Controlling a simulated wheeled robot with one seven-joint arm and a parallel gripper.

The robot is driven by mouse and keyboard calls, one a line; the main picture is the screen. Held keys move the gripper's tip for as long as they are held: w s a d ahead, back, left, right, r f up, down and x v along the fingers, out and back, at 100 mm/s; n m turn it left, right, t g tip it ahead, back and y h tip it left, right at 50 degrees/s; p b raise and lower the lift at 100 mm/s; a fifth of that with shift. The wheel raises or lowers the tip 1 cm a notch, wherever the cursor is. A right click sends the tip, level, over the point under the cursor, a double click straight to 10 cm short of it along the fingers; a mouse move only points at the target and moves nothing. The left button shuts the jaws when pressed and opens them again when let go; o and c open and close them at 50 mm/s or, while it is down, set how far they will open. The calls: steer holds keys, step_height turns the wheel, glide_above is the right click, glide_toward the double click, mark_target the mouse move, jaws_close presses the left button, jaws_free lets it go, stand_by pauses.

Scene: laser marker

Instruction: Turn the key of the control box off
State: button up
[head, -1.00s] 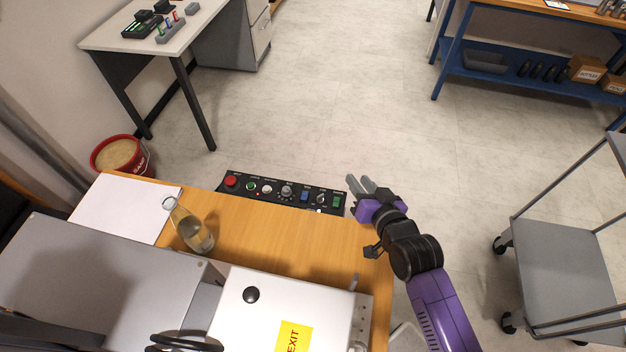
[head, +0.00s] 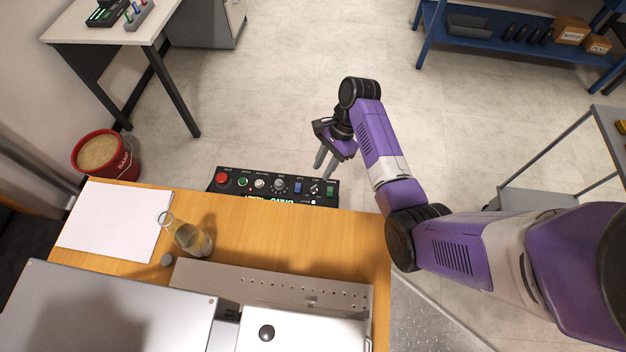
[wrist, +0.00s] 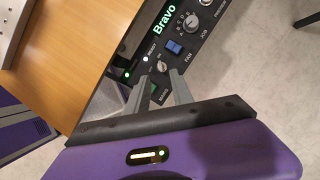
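The black control box (head: 228,186) sits at the far edge of the wooden desk, with a row of buttons and knobs on its panel. Its key switch (head: 314,189) is near the right end, between a blue rocker and a green button. In the wrist view the small pale key switch (wrist: 162,67) lies just beyond the fingertips. My gripper (head: 323,171) hangs above the right end of the box, pointing down. Its two grey fingers show in the wrist view (wrist: 158,76), spread apart with nothing between them. I cannot tell whether a fingertip touches the key.
A glass flask (head: 190,238) and white paper (head: 115,220) lie on the desk (head: 290,235). Grey and white machine housings fill its near side. A red sand bucket (head: 105,155) stands on the floor at left. A grey cart (head: 545,198) is at right. Floor beyond the box is clear.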

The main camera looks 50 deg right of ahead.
mark_target(314, 187)
steer(key=x, duration=0.7)
steer(key=shift+a+f, duration=0.1)
steer(key=shift+f, duration=0.25)
jaws_close()
